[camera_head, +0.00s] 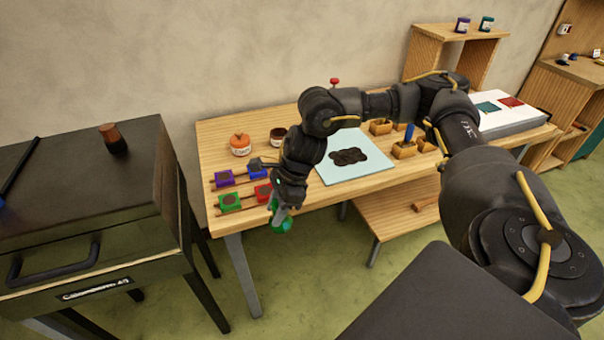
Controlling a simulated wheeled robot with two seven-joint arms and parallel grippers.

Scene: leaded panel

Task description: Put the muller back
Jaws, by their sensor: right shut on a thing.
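My right gripper (278,205) hangs over the front edge of the wooden table, pointing down. It is shut on a green, glassy, round-based thing that looks like the muller (282,224). The muller is in the air in front of the table edge, with the green floor behind it. The fingers hide its upper part. A pale glass slab (378,170) with a dark brown smear of paste (348,156) lies on the table, right of the gripper. My left gripper is not in view.
Small coloured pieces, including a green one (229,202) and a purple one (224,178), lie close left of the gripper. Two jars (240,145) stand behind. Wooden blocks (404,150) stand right of the slab. A dark kiln-like box (80,190) stands left.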

